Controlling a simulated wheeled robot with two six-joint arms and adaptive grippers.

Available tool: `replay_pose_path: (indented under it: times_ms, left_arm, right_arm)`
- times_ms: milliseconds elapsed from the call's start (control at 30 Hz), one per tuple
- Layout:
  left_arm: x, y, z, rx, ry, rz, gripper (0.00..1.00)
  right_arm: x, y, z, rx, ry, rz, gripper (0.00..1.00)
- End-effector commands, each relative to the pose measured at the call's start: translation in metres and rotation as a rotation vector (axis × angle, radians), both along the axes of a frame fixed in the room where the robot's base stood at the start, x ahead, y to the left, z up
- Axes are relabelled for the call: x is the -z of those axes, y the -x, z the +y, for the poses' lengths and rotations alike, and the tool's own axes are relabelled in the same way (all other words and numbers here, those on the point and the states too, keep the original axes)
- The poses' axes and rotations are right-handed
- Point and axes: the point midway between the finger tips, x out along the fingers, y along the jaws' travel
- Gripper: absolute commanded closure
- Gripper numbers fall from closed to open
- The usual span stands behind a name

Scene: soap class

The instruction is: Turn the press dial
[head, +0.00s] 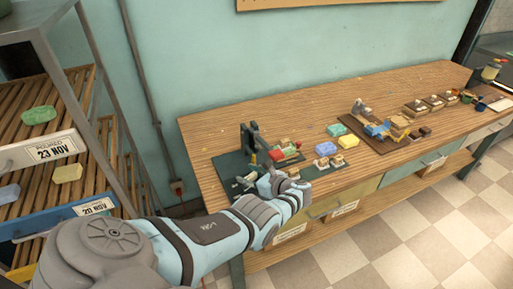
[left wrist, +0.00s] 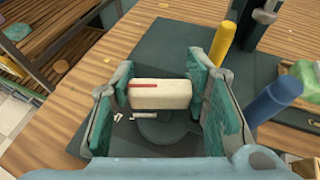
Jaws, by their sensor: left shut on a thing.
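The press dial (left wrist: 160,94) is a cream bar with a red line on one end, above a dark round base, in the left wrist view. My left gripper (left wrist: 158,92) has its two teal-padded fingers on either side of the bar, shut on it. In the head view my left gripper (head: 246,182) is over the front of the dark press plate (head: 228,161), and the dial is hard to make out there. The upright dark press frame (head: 252,143) stands just behind. My right gripper is not in view.
A yellow post (left wrist: 222,44) and a blue post (left wrist: 273,102) stand close to my left gripper. Soap blocks, including a teal one (head: 336,130) and a yellow one (head: 348,142), lie farther right on the wooden bench (head: 300,112). A metal rack (head: 105,60) stands at left.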

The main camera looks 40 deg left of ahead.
Motion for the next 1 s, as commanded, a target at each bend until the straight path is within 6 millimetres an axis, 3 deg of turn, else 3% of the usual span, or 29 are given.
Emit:
replay_pose_path:
  times_ms: [267,300,433,767,867,1000]
  left_arm:
    - [-0.002,0.000,0.000,-0.001,-0.003,-0.001,1.00]
    - [-0.002,-0.001,0.000,-0.001,-0.003,-0.001,0.55]
    - [-0.001,-0.001,0.000,0.001,-0.003,-0.001,0.37]
    - [-0.001,-0.001,-0.003,0.003,-0.002,0.000,0.37]
    - [-0.004,-0.002,-0.010,0.005,-0.003,-0.002,0.37]
    - [-0.013,0.001,-0.036,0.005,0.002,-0.003,0.37]
  right_arm:
    - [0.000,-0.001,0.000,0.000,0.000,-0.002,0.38]
    - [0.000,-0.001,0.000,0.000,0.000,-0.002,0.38]
    - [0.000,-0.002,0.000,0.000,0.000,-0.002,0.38]
    - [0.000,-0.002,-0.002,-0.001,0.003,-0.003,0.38]
    - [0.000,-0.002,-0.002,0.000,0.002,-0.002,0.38]
    - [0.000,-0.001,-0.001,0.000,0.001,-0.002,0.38]
